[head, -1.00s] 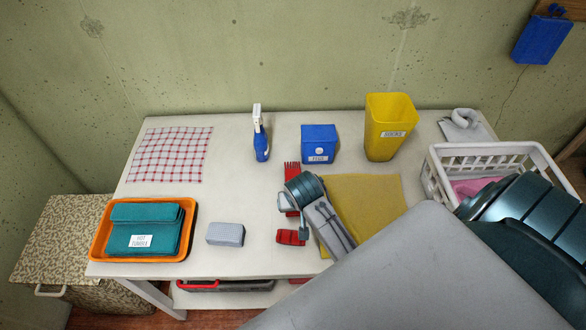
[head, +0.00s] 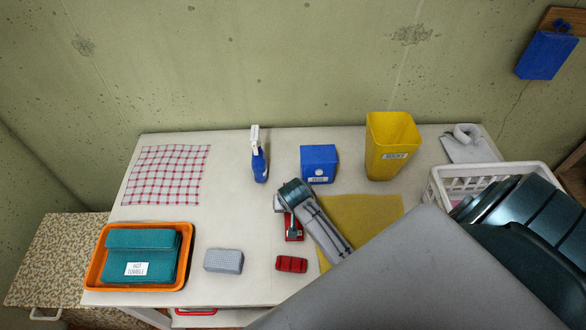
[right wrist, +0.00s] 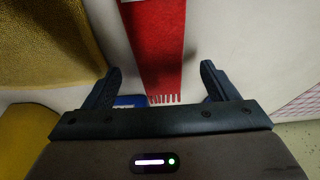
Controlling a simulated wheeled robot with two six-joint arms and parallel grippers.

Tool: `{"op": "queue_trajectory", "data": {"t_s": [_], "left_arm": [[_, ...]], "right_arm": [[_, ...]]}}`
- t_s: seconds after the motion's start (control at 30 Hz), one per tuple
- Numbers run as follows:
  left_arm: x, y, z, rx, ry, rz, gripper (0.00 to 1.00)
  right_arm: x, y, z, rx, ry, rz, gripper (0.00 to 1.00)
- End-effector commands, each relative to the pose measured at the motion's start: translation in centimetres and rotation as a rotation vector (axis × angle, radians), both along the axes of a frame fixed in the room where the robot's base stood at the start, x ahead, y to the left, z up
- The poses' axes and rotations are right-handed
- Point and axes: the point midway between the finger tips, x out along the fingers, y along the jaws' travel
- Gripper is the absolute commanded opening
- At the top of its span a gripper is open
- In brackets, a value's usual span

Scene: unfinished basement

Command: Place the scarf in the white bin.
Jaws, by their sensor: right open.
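The red scarf (head: 291,264) lies on the table in front of me. The white bin (head: 433,188) is a slotted basket at the table's right side, mostly hidden by my arm. My left gripper is not in view.
A yellow cloth (head: 362,218) lies right of the scarf. A blue box (head: 319,163), spray bottle (head: 259,163) and yellow bin (head: 390,148) stand behind. A grey block (head: 223,261) and an orange tray (head: 92,272) with teal cloth are left. The left middle tabletop is clear.

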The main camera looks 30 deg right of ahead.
Motion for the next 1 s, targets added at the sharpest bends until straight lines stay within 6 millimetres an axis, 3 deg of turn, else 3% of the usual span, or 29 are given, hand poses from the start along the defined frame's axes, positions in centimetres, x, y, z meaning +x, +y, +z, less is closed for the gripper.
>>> {"op": "queue_trajectory", "data": {"t_s": [0.03, 0.17, 0.3, 0.57, 0.8, 1.0], "left_arm": [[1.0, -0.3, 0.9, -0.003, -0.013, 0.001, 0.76], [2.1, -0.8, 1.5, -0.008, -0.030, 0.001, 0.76], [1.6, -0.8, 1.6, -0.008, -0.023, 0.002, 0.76], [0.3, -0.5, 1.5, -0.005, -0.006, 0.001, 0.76], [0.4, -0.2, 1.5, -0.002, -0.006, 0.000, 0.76], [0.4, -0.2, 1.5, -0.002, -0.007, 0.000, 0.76]], "right_arm": [[0.2, -0.2, -0.1, -0.001, 0.003, 0.000, 0.80], [0.8, -0.5, -1.7, -0.001, 0.002, 0.001, 0.80], [1.0, -0.7, -2.7, 0.000, 0.000, 0.001, 0.80], [1.1, -0.7, -2.9, -0.001, -0.002, 0.001, 0.80], [1.1, -0.7, -2.9, -0.001, -0.002, 0.001, 0.33], [1.1, -0.7, -2.9, -0.001, -0.002, 0.001, 0.30]]}}
